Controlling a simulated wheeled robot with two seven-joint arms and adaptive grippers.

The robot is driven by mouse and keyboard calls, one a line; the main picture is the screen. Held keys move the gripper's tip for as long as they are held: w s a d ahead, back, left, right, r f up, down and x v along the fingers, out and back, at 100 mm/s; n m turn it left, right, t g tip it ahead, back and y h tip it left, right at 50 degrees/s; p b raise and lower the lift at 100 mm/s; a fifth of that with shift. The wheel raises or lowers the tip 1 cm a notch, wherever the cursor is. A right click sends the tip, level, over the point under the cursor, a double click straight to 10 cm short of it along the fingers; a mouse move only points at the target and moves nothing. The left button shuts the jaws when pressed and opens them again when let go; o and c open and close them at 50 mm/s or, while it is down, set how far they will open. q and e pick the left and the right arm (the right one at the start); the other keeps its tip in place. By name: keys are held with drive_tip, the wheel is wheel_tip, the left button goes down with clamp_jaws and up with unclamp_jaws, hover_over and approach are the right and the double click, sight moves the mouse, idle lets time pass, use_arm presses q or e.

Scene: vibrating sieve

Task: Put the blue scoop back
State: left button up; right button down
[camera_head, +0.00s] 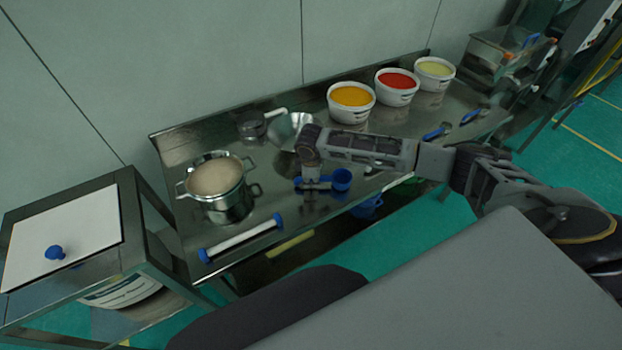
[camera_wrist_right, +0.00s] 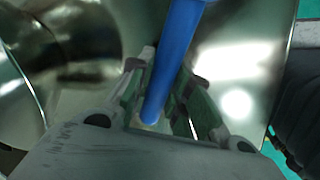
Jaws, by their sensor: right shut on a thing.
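The blue scoop (camera_head: 341,180) is near the front edge of the steel table, with its round cup to the right and its handle to the left. My right gripper (camera_head: 310,178) reaches down over the handle. In the right wrist view the blue handle (camera_wrist_right: 172,65) runs between the two fingers of the right gripper (camera_wrist_right: 158,103), which is shut on it. The scoop's cup is not visible there. I cannot tell whether the scoop touches the table. My left gripper is not in view.
The steel table (camera_head: 290,213) holds a metal pot (camera_head: 229,207) and a blue-ended white roller (camera_head: 243,238) on the left. A steel bowl (camera_head: 287,131) is behind my gripper. White tubs of orange (camera_head: 351,112), red (camera_head: 397,97) and yellow (camera_head: 435,84) contents stand at the back right.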

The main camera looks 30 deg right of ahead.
drive_tip(key=c, duration=1.2)
unclamp_jaws()
drive_tip(key=shift+c, duration=0.2)
drive_tip(key=shift+o, duration=0.5)
drive_tip(key=o, duration=0.4)
drive_tip(key=shift+r, duration=0.15)
drive_tip(key=shift+r+p, duration=3.2)
drive_tip(key=shift+p, duration=0.85)
drive_tip(key=shift+r, duration=0.1)
